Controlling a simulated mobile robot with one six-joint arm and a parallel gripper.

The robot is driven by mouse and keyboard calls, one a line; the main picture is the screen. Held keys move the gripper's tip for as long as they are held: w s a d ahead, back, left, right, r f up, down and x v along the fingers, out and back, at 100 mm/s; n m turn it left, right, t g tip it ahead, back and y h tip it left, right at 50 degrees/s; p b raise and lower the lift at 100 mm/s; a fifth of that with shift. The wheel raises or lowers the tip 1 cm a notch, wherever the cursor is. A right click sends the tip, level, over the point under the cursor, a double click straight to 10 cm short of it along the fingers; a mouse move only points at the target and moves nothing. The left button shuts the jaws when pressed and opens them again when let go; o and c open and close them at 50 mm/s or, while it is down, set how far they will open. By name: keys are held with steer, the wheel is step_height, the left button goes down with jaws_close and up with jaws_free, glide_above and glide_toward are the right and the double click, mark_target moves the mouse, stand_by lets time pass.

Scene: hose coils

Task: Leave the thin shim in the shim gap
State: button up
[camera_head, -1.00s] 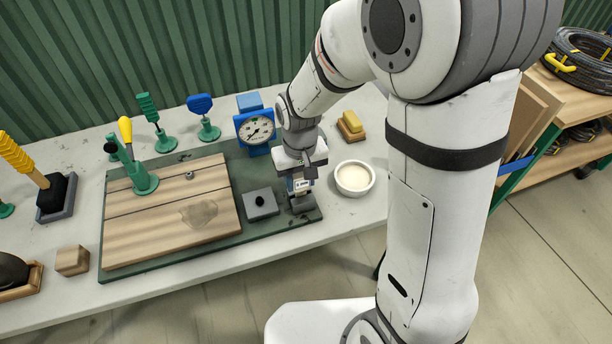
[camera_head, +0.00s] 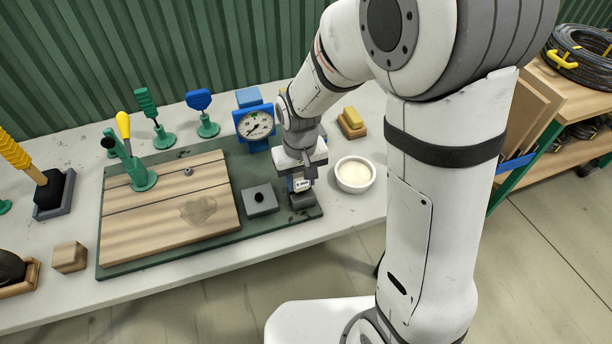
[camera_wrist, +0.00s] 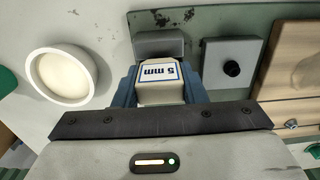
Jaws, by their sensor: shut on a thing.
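My gripper (camera_wrist: 160,92) is shut on a pale block with a blue-edged "mm" label, which I take to be the thin shim (camera_wrist: 160,88). Its label also shows in the head view (camera_head: 302,184). My blue fingers flank it in the wrist view. A grey block (camera_wrist: 158,44) stands directly beyond it at the right end of the green base plate. The shim's lower end and the shim gap are hidden, so I cannot tell whether the shim sits in the gap.
Left of the gripper in the head view are a grey plate with a black knob (camera_head: 260,199) and a wooden board (camera_head: 150,225). A blue dial gauge (camera_head: 254,124) stands behind. A white bowl (camera_head: 355,175) and a yellow-topped block (camera_head: 352,122) are to the right.

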stand_by(0.3)
steer(key=o, duration=1.1)
steer(key=shift+c, duration=0.2)
step_height(320, 180, up, 8)
steer(key=shift+f, duration=0.1)
steer(key=s+d+r+m+t, duration=0.1)
steer(key=s+d+r, duration=0.2)
steer(key=s+d, duration=0.3)
steer(key=s+d+r+m+t, duration=0.1)
steer(key=s+d+r+m, duration=0.1)
steer(key=s+d+r, duration=0.2)
steer(key=s+d, duration=0.2)
steer(key=d, duration=0.1)
steer(key=shift+s+d+t, duration=0.2)
steer(key=shift+d+t, duration=0.1)
steer(key=shift+t, duration=0.1)
